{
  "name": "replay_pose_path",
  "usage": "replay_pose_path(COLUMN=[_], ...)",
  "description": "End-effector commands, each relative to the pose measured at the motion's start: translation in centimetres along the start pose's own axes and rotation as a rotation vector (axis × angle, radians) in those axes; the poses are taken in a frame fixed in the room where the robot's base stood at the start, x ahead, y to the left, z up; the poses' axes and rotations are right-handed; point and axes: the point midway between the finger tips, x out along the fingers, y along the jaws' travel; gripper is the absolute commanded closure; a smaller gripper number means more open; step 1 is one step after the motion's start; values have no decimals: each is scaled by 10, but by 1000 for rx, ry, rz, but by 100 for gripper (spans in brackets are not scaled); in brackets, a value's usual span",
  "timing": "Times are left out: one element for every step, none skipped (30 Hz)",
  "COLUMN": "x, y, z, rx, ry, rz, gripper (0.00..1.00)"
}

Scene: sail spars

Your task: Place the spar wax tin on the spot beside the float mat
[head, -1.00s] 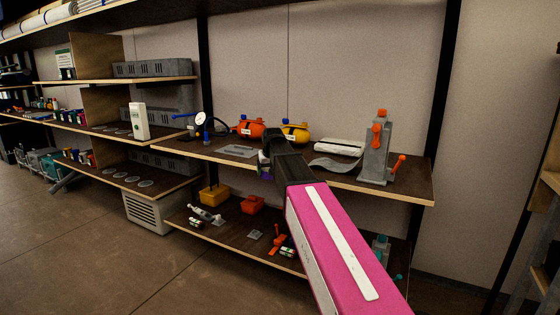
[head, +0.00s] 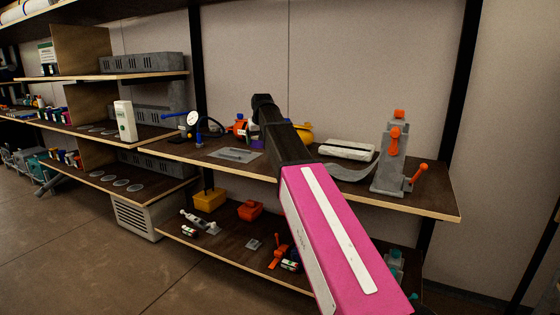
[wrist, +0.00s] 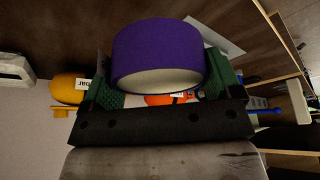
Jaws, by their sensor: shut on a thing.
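The purple spar wax tin (wrist: 158,54) is between the green-padded fingers of my gripper (wrist: 165,88) in the wrist view, with its pale round end facing the camera. My gripper is shut on it. In the head view a small purple part of the tin (head: 257,143) shows beside my dark wrist, over the middle shelf (head: 430,201); my arm hides the rest and the fingertips. A flat grey plate (head: 236,154) lies on the shelf left of the tin. A grey wavy sheet (head: 350,171) lies to the right. I cannot tell which is the float mat.
An orange float (head: 240,127) and a yellow float (head: 304,132) stand behind my wrist, partly hidden. A blue-handled gauge (head: 190,119) stands left of the plate. A white roll (head: 346,149) and a grey stand with orange knobs (head: 391,160) are at the right.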

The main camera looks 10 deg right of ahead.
Motion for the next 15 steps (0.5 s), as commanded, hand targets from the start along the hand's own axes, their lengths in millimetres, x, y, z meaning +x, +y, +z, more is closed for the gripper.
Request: replay_pose_path(x=[5,8,13,17,20,25,29,33,38,41,44,49,52,55,59], y=[8,13,21,27,33,40,46,52,59,64,70,78,82,86,92], z=[0,1,1,1,1,1,2,2,2,2,2,3,3,4,4], rx=[2,3,4,3,3,4,4,4,3,3,4,3,3,3,3], ry=[-1,0,0,1,0,0,-1,-1,0,1,1,1,0,0,0], rz=[1,1,2,2,2,2,2,1,1,1,1,1,1,1,1], gripper=[60,60,60,60,60,60,60,60,60,60,60,60,60,60,60])
